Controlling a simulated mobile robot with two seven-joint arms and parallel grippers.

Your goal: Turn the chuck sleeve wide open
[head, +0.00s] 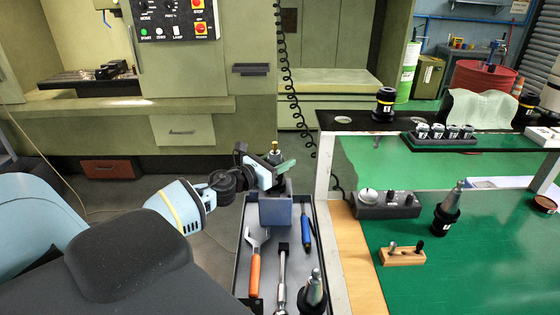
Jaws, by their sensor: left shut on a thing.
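My left gripper (272,172) reaches in from the left and is shut at the top of the blue-grey holding block (276,211). The block stands at the far end of the grey tool tray. A small grey and brass tip (275,147) sticks up just behind the fingers. The chuck sleeve is mostly hidden by the gripper, so I cannot tell how far it is turned. The fingers appear closed around the piece standing in the block. My right gripper is not in view.
The tray (240,262) also holds an orange-handled wrench (255,268), a ratchet (281,280), a blue screwdriver (306,229) and a black tool holder (313,292). A green-topped bench (450,285) with tool holders stands to the right. A machine with a control panel (172,18) stands behind.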

